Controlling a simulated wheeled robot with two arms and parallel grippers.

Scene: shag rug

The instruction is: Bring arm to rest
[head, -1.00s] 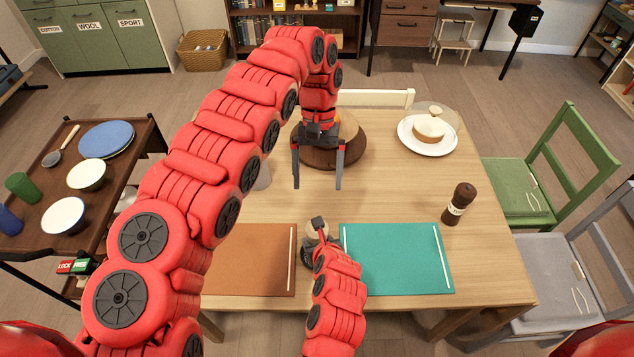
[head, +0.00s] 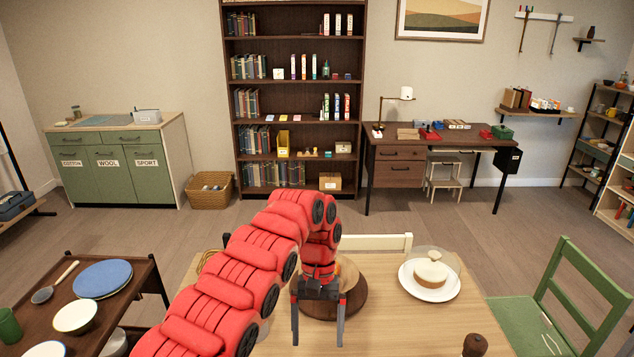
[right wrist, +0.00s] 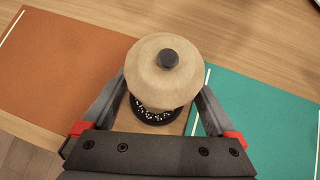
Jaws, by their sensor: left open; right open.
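My left gripper (head: 318,343) is open and points down over the wooden table (head: 400,325). Nothing shows between its fingers. Behind it is a round dark wooden board (head: 357,298), partly hidden by the gripper, with a lighter item on it. My right gripper (right wrist: 164,84) is out of the head view. In the right wrist view its open fingers stand on either side of a round beige-topped object (right wrist: 160,80) with a dark knob and a black, speckled lower part. I cannot tell whether the fingers touch it.
A brown mat (right wrist: 65,70) and a teal mat (right wrist: 265,120) flank the beige-topped object. A white plate (head: 408,283) with a cake stands at the table's right, near a dark mill (head: 475,345) and green chair (head: 575,285). A trolley (head: 120,310) with dishes stands left.

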